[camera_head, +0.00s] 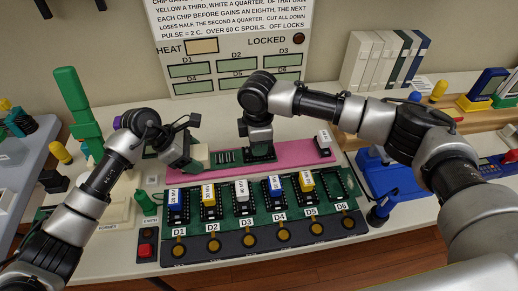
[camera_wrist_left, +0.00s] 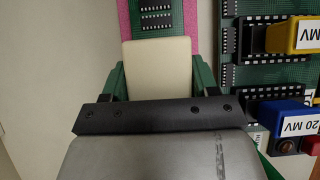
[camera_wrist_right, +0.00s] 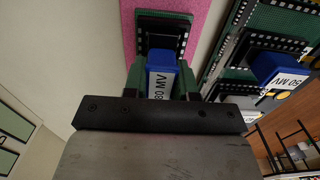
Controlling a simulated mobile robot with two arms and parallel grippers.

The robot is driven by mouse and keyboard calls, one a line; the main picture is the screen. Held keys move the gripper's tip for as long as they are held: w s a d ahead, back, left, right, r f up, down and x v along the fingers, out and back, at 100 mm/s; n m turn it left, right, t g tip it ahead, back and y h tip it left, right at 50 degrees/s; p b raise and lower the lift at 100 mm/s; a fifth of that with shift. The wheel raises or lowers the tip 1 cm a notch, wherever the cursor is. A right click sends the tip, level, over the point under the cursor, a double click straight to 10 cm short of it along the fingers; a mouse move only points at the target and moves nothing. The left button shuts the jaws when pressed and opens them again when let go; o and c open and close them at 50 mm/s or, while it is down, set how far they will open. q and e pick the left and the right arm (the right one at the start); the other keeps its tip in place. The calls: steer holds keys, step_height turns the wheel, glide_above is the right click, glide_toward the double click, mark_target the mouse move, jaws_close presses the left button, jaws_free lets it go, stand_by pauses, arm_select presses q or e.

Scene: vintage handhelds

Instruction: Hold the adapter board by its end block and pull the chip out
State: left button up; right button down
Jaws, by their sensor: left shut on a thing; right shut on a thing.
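The green adapter board (camera_head: 228,157) lies on the pink mat (camera_head: 290,153). Its cream end block (camera_wrist_left: 158,68) sits between the green fingers of my left gripper (camera_head: 200,157), which is shut on it. The board's row of pins also shows in the left wrist view (camera_wrist_left: 168,22). My right gripper (camera_head: 259,153) is shut on a blue chip (camera_wrist_right: 160,68) with a white MV label, above a black socket (camera_wrist_right: 165,30) on the board. The chip is hidden behind my gripper in the head view. I cannot tell whether it is still seated.
In front stands a green rack with sockets D1 to D6 (camera_head: 262,228), several holding coloured chips. A white-labelled piece (camera_head: 324,140) stands at the mat's right end. A green block tower (camera_head: 80,105) is at left, a blue holder (camera_head: 385,178) at right. A sign panel (camera_head: 230,45) is behind.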

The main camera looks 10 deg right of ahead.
steer(key=shift+r, duration=0.85)
steer(key=shift+r, duration=1.95)
steer(key=shift+r, duration=0.15)
steer(key=shift+r, duration=0.95)
arm_select(q)
steer(key=o, duration=1.5)
steer(key=shift+o, duration=0.2)
steer(key=shift+r, duration=0.1)
steer(key=shift+v, duration=3.65)
